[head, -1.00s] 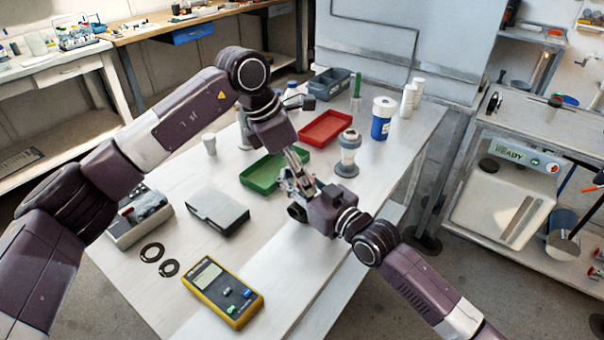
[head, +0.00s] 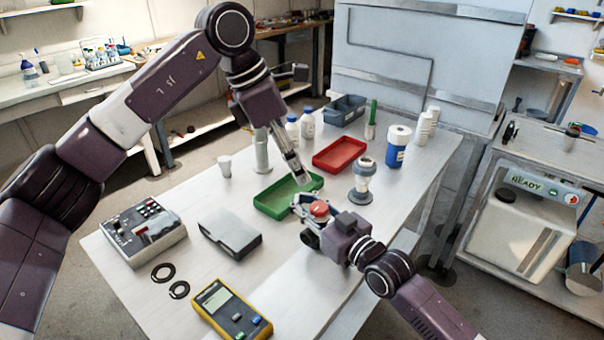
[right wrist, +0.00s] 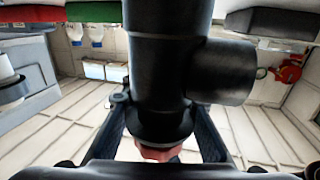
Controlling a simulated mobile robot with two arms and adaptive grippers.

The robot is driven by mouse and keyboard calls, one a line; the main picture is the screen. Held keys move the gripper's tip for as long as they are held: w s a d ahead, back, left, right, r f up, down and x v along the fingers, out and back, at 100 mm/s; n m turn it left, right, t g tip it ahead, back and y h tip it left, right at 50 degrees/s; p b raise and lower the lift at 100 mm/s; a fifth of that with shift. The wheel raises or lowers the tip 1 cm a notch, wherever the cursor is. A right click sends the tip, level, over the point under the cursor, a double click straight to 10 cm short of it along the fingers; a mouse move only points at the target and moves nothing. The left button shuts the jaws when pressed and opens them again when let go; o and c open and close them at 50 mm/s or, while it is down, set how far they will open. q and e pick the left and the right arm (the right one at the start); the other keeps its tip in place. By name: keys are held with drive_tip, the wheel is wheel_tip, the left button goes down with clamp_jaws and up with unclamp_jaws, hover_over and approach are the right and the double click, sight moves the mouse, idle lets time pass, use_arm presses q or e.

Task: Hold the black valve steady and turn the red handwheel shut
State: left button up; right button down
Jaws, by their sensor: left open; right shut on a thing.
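The black valve (right wrist: 165,75) fills the middle of the right wrist view, with a side branch pointing right. In the head view only a dark part of it (head: 310,239) shows, above the table. The red handwheel (head: 319,209) faces up beside my right gripper, and a bit of it shows low in the right wrist view (right wrist: 158,152). My right gripper (head: 312,212) is shut on the valve, with a finger on each side. My left gripper (head: 301,179) is open, above and apart from the handwheel, over the green tray. Its finger gap is hard to see.
The green tray (head: 262,208), red tray (head: 318,158) and a grey-white fitting (head: 363,180) stand close behind the valve. A grey case (head: 228,240), black rings (head: 179,290) and a yellow meter (head: 226,309) lie left and front. The table (head: 292,270) is bare between them.

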idle(0.3)
drive_tip(key=c, duration=1.4)
unclamp_jaws()
drive_tip(key=shift+c, duration=0.2)
